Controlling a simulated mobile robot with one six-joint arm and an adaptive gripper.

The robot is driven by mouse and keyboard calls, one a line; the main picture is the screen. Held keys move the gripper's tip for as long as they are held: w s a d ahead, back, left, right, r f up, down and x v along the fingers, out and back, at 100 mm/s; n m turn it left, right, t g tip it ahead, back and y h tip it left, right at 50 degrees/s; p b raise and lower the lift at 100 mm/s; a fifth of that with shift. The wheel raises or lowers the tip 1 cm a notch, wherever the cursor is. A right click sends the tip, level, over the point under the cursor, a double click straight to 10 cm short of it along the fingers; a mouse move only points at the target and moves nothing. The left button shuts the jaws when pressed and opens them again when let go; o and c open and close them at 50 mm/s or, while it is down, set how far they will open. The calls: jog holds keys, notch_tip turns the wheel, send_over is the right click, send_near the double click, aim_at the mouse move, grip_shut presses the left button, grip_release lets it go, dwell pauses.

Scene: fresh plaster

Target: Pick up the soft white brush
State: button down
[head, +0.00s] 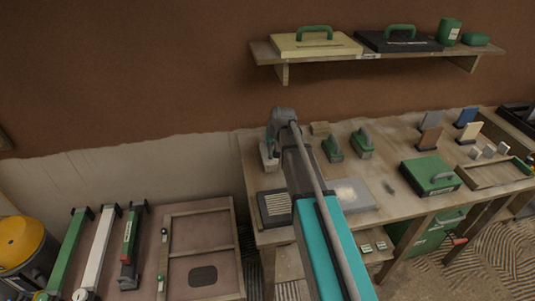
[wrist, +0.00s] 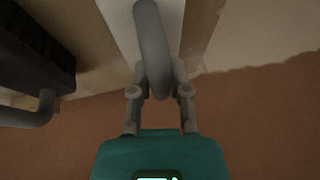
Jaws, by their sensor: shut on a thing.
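The white brush (wrist: 118,25), a pale block with a grey curved handle, is in the upper middle of the wrist view. My gripper (wrist: 160,85) is shut on the handle, one finger on each side. In the head view my gripper (head: 279,122) is at the left end of the workbench, near the wall. A pale and grey piece of the brush (head: 268,160) shows just below it. My arm hides part of the bench, and I cannot tell whether the brush touches the bench top.
A dark tool with a grey handle (wrist: 35,60) is close at left in the wrist view. Two green-handled tools (head: 345,145), a grey board (head: 360,195) and a green case (head: 430,175) are on the workbench (head: 395,170). A shelf (head: 385,58) hangs above.

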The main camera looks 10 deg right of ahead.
jog(key=shift+r, duration=0.15)
notch_tip(320, 180, up, 3)
jog(key=p, duration=0.3)
jog(key=s+d+r+p, duration=0.3)
jog(key=s+r+p, duration=0.6)
jog(key=s, duration=0.4)
jog(key=shift+s+d+r+p, duration=0.25)
jog(key=shift+d+r+p, duration=0.1)
jog(key=shift+p, duration=0.15)
